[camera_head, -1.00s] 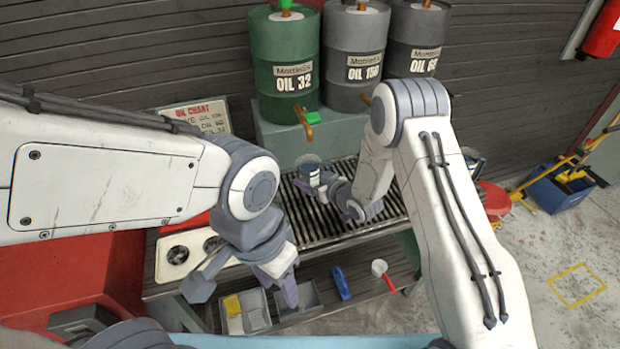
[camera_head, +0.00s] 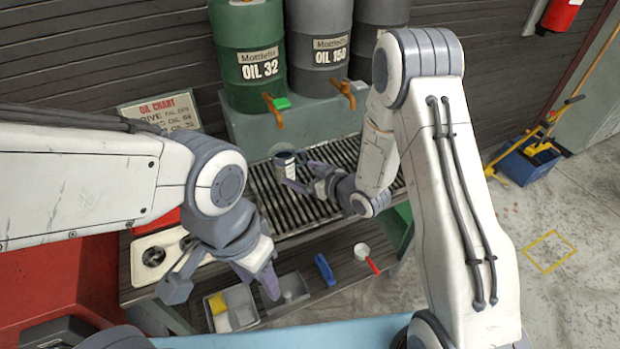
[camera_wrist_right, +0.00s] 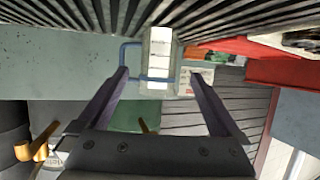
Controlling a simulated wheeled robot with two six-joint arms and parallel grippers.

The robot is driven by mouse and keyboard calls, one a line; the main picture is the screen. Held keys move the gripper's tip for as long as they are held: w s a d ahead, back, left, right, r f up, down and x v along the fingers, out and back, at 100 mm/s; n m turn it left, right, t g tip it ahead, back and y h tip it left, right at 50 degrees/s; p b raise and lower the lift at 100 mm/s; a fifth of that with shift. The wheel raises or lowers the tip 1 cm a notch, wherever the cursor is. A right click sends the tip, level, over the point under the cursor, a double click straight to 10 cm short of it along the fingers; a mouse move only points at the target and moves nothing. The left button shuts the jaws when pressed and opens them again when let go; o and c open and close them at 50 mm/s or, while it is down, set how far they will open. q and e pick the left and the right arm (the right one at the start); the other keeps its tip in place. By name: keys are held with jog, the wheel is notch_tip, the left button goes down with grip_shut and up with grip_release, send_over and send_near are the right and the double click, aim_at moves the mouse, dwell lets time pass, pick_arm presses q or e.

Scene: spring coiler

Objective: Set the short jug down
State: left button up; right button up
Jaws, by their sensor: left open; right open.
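In the right wrist view, which is upside down, the jug (camera_wrist_right: 160,60) shows beyond and between the open fingertips (camera_wrist_right: 158,74), with clear gaps on both sides. Its blue wire handle (camera_wrist_right: 123,55) is on the left there. My left gripper (camera_head: 222,284) is open and empty over the bench's front left.
Oil drums (camera_head: 247,55) with orange taps (camera_head: 273,110) stand behind the grate. An oil chart (camera_head: 160,110) stands back left.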

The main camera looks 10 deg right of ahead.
jog(key=v, duration=0.3)
jog(key=shift+s+d, duration=0.1)
jog(key=shift+s+a+r+h, duration=0.25)
jog(key=shift+a+r+h, duration=0.05)
jog(key=shift+r, duration=0.15)
jog(key=s+r+g+h, duration=0.3)
jog(key=s+r+g, duration=0.2)
jog(key=s, duration=1)
jog(key=s+a+r+g+h, duration=0.1)
jog(key=s+r+g+h, duration=0.2)
jog(key=s, duration=1.2)
notch_tip(320, 180, up, 3)
jog(key=g, duration=0.2)
jog(key=shift+s+f+g, duration=0.25)
jog(key=shift+s+g, duration=0.1)
jog(key=shift+g, duration=0.05)
jog(key=shift+c, duration=0.3)
